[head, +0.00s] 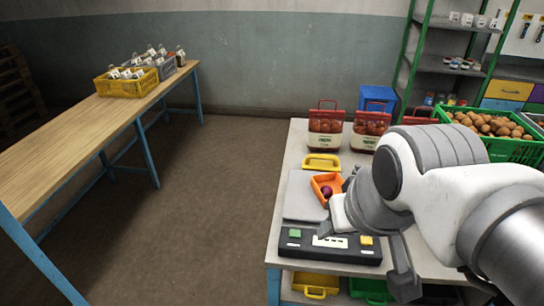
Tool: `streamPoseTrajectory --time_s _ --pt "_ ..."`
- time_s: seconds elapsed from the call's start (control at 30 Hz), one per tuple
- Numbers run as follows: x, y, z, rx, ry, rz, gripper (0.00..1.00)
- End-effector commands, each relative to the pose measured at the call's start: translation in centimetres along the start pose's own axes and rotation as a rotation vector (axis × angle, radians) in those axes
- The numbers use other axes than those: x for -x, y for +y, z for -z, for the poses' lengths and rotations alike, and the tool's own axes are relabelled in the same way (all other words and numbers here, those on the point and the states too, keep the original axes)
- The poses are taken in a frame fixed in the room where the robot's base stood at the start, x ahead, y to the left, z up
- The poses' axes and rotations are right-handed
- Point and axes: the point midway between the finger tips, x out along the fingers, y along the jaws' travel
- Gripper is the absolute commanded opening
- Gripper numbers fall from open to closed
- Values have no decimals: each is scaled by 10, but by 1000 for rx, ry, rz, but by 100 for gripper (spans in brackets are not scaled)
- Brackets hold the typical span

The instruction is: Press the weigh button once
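A scale has a dark console (330,249) at the front of the table, with a pale weighing plate (304,196) behind it. The console has a green button (295,233) at left, a white display (330,241) in the middle and a yellow button (366,240) at right. I cannot read which one is the weigh button. An orange tray (320,181) with a dark red onion-like item (327,191) sits at the plate's right side. My gripper (365,216) hangs close to the console's right half, near the yellow button; contact and finger opening are unclear. My arm hides the table's right part.
Two filled sacks (326,127) (367,129) stand at the back of the table (287,165), with a yellow tray (321,162) in front. A green crate of potatoes (514,148) is at right. A wooden table (95,125) stands left; open floor lies between.

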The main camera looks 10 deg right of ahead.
Motion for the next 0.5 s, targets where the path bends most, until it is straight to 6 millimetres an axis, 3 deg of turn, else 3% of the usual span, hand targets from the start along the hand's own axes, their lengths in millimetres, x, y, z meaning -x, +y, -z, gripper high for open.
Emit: streamPoseTrajectory --time_s 0.03,0.27,0.5 --pt "0 0 0 0 0 0 40" --pt "0 0 0 0 0 0 0" --pt "0 0 0 0 0 0 0"
